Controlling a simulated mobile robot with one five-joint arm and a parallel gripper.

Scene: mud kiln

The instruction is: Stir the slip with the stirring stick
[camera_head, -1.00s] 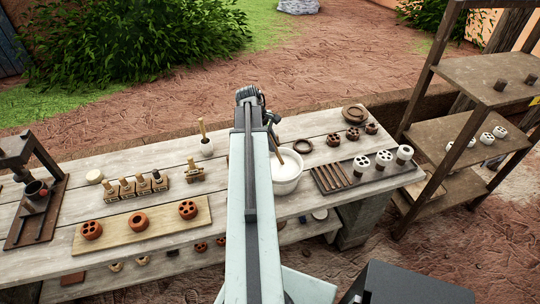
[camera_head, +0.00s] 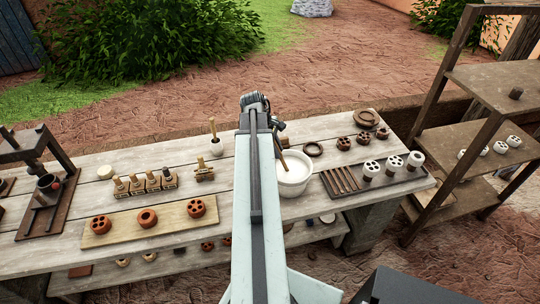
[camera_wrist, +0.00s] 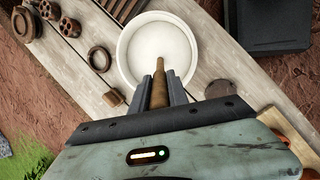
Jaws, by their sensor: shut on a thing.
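The slip (camera_head: 291,170) is a pale liquid in a white bowl (camera_head: 296,188) on the wooden table, just right of my arm in the head view. The bowl (camera_wrist: 122,62) also shows in the wrist view, with the slip (camera_wrist: 158,42) filling its middle. My gripper (camera_wrist: 160,88) is shut on the brown stirring stick (camera_wrist: 160,94). The stick's end overlaps the near part of the slip in the wrist view. In the head view the stick (camera_head: 283,160) leans at the bowl's left side, and my arm hides most of my gripper (camera_head: 281,141).
Right of the bowl lies a dark tray (camera_head: 375,190) with brown bars and white pierced pieces. Brown rings and pierced pieces sit behind it. A board (camera_head: 125,235) with terracotta pieces and several stamps (camera_head: 145,184) stand left. A shelf rack (camera_head: 470,140) rises at the right.

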